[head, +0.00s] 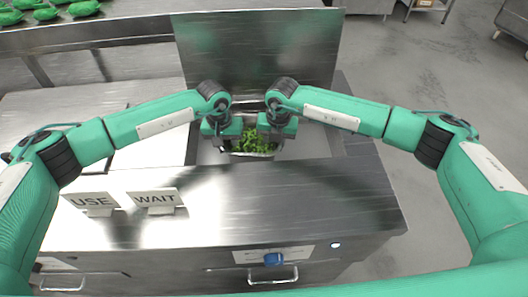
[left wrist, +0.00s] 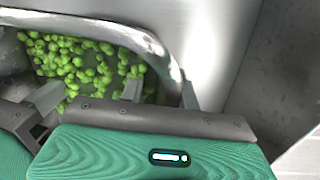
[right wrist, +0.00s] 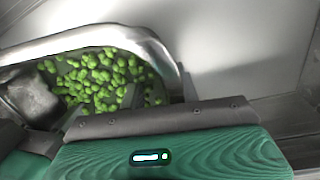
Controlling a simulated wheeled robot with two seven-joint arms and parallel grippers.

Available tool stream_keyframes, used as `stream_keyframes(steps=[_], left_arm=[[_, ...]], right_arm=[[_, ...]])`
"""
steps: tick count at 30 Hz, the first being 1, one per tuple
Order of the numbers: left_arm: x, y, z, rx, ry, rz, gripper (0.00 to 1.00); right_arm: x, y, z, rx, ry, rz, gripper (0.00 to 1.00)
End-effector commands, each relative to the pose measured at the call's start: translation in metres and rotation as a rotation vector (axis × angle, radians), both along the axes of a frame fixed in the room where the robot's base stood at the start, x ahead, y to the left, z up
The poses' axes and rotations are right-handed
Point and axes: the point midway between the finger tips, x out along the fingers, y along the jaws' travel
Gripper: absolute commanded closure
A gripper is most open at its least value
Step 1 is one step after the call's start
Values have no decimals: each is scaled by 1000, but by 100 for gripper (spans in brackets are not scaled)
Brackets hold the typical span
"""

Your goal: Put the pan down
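The pan (head: 251,154) is a metal pan holding many small green pieces (head: 252,142), with a rounded rim. It sits inside a recess in the steel counter, between my two grippers. My left gripper (head: 229,146) is at its left side; in the left wrist view its fingers straddle the pan's rim (left wrist: 163,55), one inside and one outside. My right gripper (head: 272,146) is at its right side; in the right wrist view its fingers likewise straddle the rim (right wrist: 150,48). Both look closed on the rim. The pan's underside is hidden, so its contact below cannot be told.
An upright steel panel (head: 257,45) stands behind the recess. The USE sign (head: 92,202) and the WAIT sign (head: 156,199) stand on the counter (head: 270,205) at front left. Several green items (head: 84,8) lie on a surface at the far left. The counter's front right is clear.

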Motion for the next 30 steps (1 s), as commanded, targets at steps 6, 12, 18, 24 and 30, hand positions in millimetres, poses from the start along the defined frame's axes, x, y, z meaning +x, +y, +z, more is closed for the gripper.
stream_keyframes(steps=[6,12,18,24,30], left_arm=[[1,2,0,3,0,3,59],[1,2,0,3,0,4,32],[1,2,0,4,0,4,32],[3,4,18,3,-3,4,32],[3,7,61,2,-4,2,32]], right_arm=[[1,-2,0,-2,0,-2,68],[1,-2,0,-3,0,-3,68],[1,-2,0,-4,0,-3,68],[1,-3,0,-4,0,-3,68],[1,-3,-1,-4,1,-3,68]])
